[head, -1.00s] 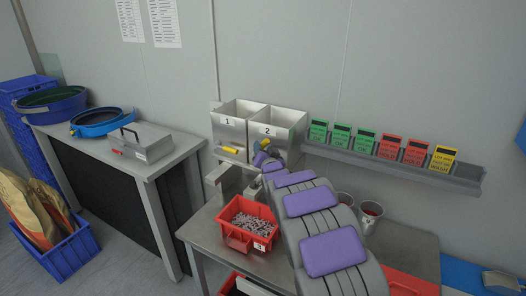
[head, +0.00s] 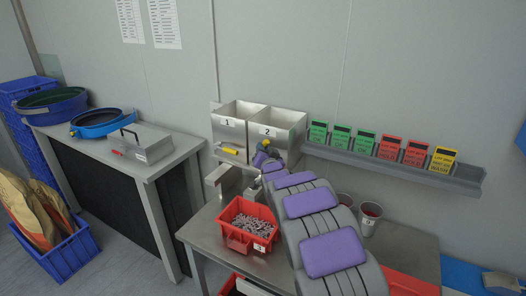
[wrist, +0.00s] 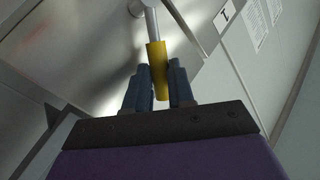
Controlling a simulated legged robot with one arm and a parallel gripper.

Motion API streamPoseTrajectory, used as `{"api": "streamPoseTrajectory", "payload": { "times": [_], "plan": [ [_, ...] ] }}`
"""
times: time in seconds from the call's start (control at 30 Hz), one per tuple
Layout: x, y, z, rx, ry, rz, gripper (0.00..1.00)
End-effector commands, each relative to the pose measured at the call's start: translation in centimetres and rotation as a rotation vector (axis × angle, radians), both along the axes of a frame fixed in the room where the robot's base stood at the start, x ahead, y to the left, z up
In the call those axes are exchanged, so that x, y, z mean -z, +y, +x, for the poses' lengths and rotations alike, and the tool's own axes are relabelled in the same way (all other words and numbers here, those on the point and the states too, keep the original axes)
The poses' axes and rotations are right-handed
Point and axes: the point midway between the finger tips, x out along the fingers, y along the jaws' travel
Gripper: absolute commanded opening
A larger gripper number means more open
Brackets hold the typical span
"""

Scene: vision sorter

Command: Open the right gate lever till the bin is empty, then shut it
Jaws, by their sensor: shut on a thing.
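Two steel bins, bin 1 (head: 228,131) and bin 2 (head: 268,133), hang side by side on the wall. Bin 1's gate lever has a yellow handle (head: 230,151). My arm hides the lower front of bin 2. I cannot see how much bin 2 holds.
A red crate (head: 236,242) of small pieces stands on the steel table (head: 204,232) below the bins. Two metal cups (head: 369,219) stand right of my arm. A wall rail (head: 400,166) holds green, red and yellow cards. A side bench (head: 165,166) at left carries sieves and a metal box.

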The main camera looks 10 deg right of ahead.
Motion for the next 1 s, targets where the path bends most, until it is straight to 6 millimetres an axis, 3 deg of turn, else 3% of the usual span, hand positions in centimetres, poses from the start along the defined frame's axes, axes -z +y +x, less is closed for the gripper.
{"api": "streamPoseTrajectory", "payload": {
  "times": [0.53,1.0],
  "plan": [
    [0.5,-0.2,-0.2,0.000,-0.025,0.042,0.00],
    [3.6,-1.4,-1.2,0.001,-0.234,0.335,0.00]
  ]
}}
